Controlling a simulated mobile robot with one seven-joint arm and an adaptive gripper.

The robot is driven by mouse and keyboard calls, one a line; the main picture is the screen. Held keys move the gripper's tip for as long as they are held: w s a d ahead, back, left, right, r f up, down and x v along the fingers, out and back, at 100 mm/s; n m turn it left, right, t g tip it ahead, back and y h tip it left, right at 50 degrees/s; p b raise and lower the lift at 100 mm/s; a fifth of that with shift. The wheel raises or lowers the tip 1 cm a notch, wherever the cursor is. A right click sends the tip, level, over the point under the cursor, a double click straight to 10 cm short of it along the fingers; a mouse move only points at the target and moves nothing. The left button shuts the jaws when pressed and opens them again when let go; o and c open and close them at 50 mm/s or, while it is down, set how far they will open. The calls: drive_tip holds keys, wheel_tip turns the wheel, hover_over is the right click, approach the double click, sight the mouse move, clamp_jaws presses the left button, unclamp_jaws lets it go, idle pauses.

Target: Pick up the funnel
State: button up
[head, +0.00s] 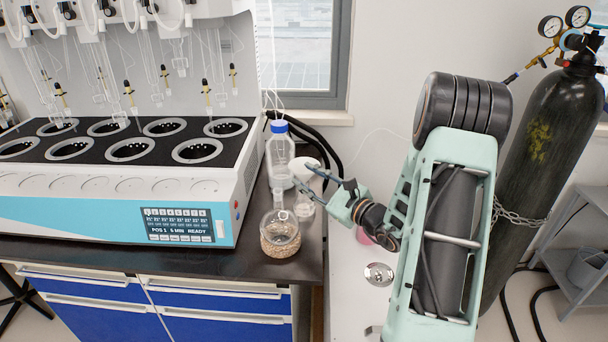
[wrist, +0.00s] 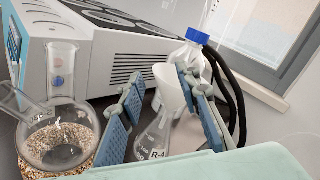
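The white funnel (wrist: 170,88) sits upright in the mouth of a clear conical flask marked R-4 (wrist: 154,137). In the head view the funnel (head: 304,166) is at the right end of the dark bench, partly behind my fingers, with the flask (head: 304,208) below it. My gripper (wrist: 161,78) is open, with one blue-padded finger on each side of the funnel in the wrist view. The right finger overlaps the funnel's right edge in that view. I cannot tell whether either finger touches it. In the head view my gripper (head: 304,178) reaches in from the right.
A round flask of beige granules (head: 280,240) stands close at the left front. A blue-capped bottle (head: 279,150) stands behind the funnel. The multi-position distiller (head: 120,205) fills the bench to the left. A black gas cylinder (head: 535,150) stands at the right.

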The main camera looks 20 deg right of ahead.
sight(295, 169)
drive_tip(key=x, duration=0.5)
drive_tip(key=shift+w, duration=0.25)
clamp_jaws()
